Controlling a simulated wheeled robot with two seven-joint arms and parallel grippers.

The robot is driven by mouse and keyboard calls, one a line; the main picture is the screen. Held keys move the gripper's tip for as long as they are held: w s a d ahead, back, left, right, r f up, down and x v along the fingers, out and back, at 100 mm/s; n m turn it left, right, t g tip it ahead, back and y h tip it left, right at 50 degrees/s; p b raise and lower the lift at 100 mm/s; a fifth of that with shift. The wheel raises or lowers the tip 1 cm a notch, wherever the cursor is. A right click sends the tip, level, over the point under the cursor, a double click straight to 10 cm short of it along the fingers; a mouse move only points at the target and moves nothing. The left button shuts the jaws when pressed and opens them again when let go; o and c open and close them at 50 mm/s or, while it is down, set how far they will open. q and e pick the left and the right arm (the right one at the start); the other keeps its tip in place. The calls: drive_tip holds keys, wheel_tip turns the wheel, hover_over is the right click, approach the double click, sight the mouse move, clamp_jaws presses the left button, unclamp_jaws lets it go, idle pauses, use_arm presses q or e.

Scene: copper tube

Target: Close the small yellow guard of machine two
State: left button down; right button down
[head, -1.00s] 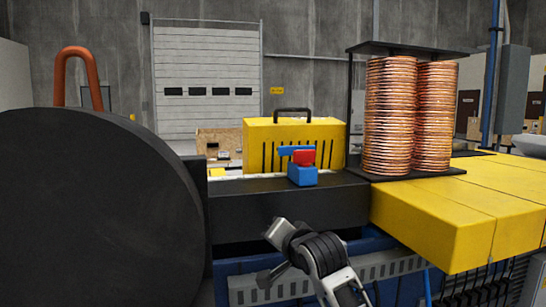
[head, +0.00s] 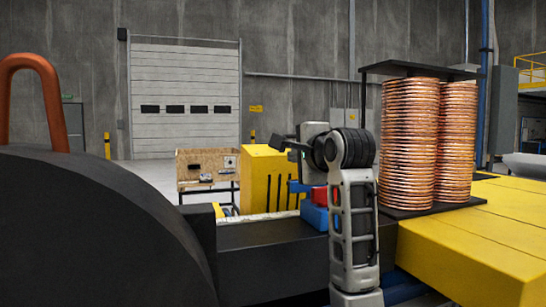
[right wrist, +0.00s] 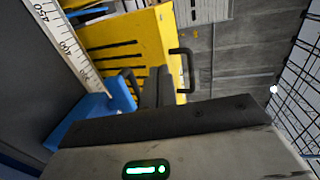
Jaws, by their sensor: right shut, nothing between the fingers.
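The small yellow guard (head: 258,178), a slotted yellow panel or box, stands upright behind the black machine bed. My right arm hides its right part and its handle in the head view. In the right wrist view the guard (right wrist: 125,45) is at the upper left, with its black handle (right wrist: 186,66) beyond my fingers. My right gripper (head: 280,144) is raised in front of the guard's top, shut and empty. Its dark fingers (right wrist: 157,85) overlap the guard in the wrist view; I cannot tell whether they touch it. My left gripper is out of view.
A blue and red block (head: 313,212) sits on the black bed (head: 265,233), close under my right arm. A white ruler (right wrist: 66,45) runs along the bed. A large black disc (head: 85,235) fills the left; copper coils (head: 408,145) stand right on yellow covers.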

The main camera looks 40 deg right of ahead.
sight(279, 157)
drive_tip(key=p+x, duration=0.2)
drive_tip(key=x, duration=0.6)
drive_tip(key=shift+w+d, duration=0.1)
drive_tip(key=shift+d+r, duration=0.1)
drive_tip(key=shift+d, duration=0.05)
